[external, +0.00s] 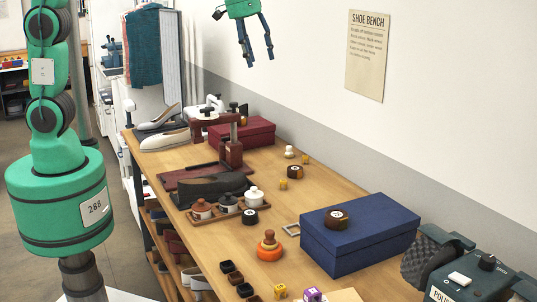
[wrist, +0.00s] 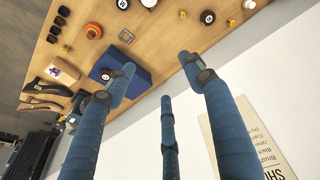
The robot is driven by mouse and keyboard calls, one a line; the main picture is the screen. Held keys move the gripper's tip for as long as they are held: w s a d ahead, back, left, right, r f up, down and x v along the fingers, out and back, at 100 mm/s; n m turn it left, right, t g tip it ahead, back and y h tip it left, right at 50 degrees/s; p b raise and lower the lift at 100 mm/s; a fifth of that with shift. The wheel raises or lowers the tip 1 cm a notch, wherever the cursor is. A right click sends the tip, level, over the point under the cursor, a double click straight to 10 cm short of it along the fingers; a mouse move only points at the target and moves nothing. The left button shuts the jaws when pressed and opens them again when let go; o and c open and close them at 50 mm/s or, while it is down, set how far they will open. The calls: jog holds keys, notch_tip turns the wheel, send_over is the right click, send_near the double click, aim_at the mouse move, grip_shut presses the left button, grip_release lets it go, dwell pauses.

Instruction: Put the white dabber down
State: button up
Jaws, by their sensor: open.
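The white dabber (external: 254,199), a squat white piece with a knob, stands upright at the right end of a small wooden rack (external: 229,213). A brown one (external: 202,209) and a reddish one (external: 228,204) stand beside it. In the wrist view a white top (wrist: 149,3), which looks like the same dabber, is cut by the upper edge. My gripper (external: 260,60) is high above the bench near the wall, well apart from the dabber. Its blue fingers (wrist: 158,75) are spread and empty in the wrist view.
A blue box (external: 348,248) with a dark round piece (external: 337,219) on it stands near the front right. An orange knobbed piece (external: 268,248) is left of it. A small white piece (external: 290,152) stands near a red box (external: 242,133).

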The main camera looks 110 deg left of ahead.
jog(key=s+d+r+m, duration=0.25)
jog(key=s+d, duration=0.35)
jog(key=d, duration=0.4)
jog(key=s+d+f+m+t, duration=0.1)
jog(key=s+d+m, duration=0.2)
jog(key=s+d, duration=0.6)
jog(key=s+d+f+m+t+h, duration=0.1)
jog(key=s+d+f+m+t, duration=0.1)
jog(key=s+d, duration=0.6)
jog(key=s+m, duration=0.1)
jog(key=s, duration=0.5)
jog(key=shift+s+d, duration=0.25)
jog(key=shift+d, duration=0.15)
jog(key=shift+f, duration=0.2)
notch_tip(320, 180, down, 6)
jog(key=b, duration=0.6)
jog(key=shift+f, duration=0.15)
